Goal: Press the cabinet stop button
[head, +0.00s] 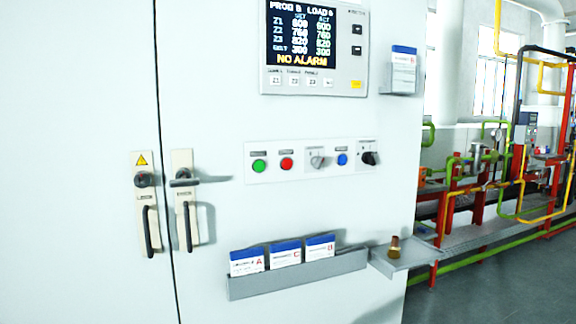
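The cabinet (205,100) fills the left and middle of the head view. A control strip (268,177) on its front carries a round red button (286,164), which I take to be the stop button. A green button (259,166) sits to its left. To its right are a selector switch (317,161), a blue button (342,159) and a black knob (369,158). The labels above them are too small to read. Neither of my grippers shows in this view.
Above is a display panel (355,70) reading "NO ALARM". Two door handles (187,222) stick out at left. Below, a rack (300,276) holds cards, and a small shelf (415,258) bears a brush (394,246). Pipes (470,190) and open floor (500,280) lie at right.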

